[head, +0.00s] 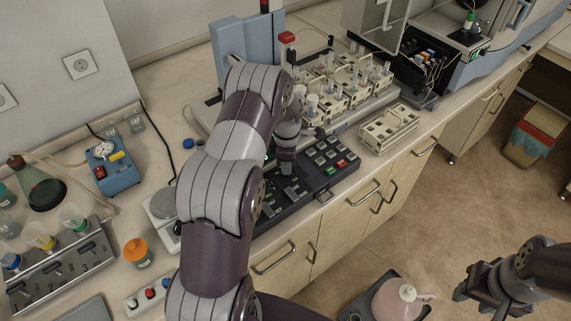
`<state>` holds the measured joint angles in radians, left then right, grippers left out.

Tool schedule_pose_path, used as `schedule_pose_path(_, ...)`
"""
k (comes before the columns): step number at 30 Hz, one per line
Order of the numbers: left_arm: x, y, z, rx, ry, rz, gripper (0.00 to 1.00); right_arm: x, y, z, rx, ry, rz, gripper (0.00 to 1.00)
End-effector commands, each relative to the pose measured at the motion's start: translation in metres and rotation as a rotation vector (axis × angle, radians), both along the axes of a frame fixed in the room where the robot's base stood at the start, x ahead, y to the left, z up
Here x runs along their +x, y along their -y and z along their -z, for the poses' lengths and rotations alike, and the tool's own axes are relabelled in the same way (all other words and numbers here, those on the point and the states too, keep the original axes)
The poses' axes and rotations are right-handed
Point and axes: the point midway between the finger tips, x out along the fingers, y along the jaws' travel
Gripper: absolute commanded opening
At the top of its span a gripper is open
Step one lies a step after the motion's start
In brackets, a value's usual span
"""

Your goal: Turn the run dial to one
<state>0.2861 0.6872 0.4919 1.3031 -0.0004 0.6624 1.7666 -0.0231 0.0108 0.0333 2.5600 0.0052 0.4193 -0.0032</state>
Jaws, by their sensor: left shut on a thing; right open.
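The black control panel (308,191) lies on the counter in the middle, with rows of keys, some green, red and white. My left arm reaches over it from the front. My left gripper (286,167) points down at the panel, left of the coloured keys, and is shut on what seems to be the run dial. The dial itself and its marks are hidden by the gripper and arm, so its setting cannot be told. My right gripper (484,287) is open and empty at the lower right, over the floor, away from the counter.
Behind the panel stand cream racks with sample tubes (334,88); an emptier rack (388,128) is at its right. A blue device (112,166), an orange-capped jar (137,252) and a grey cup holder (62,268) stand at left. A pump bottle (397,300) is at bottom.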

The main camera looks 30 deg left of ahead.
Motion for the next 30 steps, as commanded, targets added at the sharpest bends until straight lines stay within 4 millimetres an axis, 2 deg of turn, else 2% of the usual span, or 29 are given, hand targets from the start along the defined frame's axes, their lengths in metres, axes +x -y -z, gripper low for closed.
schedule_pose_path(8,0.004,0.001,-0.004,0.001,0.012,0.001,0.00,0.000,0.000,0.000,0.000,0.000,0.000,0.43)
schedule_pose_path(9,0.004,0.001,-0.004,0.002,0.012,0.001,0.21,0.000,0.000,-0.001,0.000,0.000,0.000,0.43)
schedule_pose_path(10,0.004,0.001,-0.004,0.002,0.012,0.001,0.31,0.000,0.000,0.000,0.000,0.000,0.000,0.43)
schedule_pose_path(11,0.004,0.001,-0.003,0.001,0.011,0.001,0.34,0.000,0.000,0.000,0.000,0.000,0.000,0.43)
schedule_pose_path(20,0.002,0.000,-0.004,0.001,0.006,0.001,0.34,0.000,0.000,0.001,0.000,0.000,0.000,0.43)
schedule_pose_path(23,0.003,0.000,-0.017,0.002,0.009,0.002,0.34,0.000,0.000,0.006,0.000,0.000,0.000,0.43)
schedule_pose_path(30,0.003,0.002,-0.081,0.004,0.012,0.003,0.34,0.000,0.000,0.023,0.000,0.000,0.000,0.43)
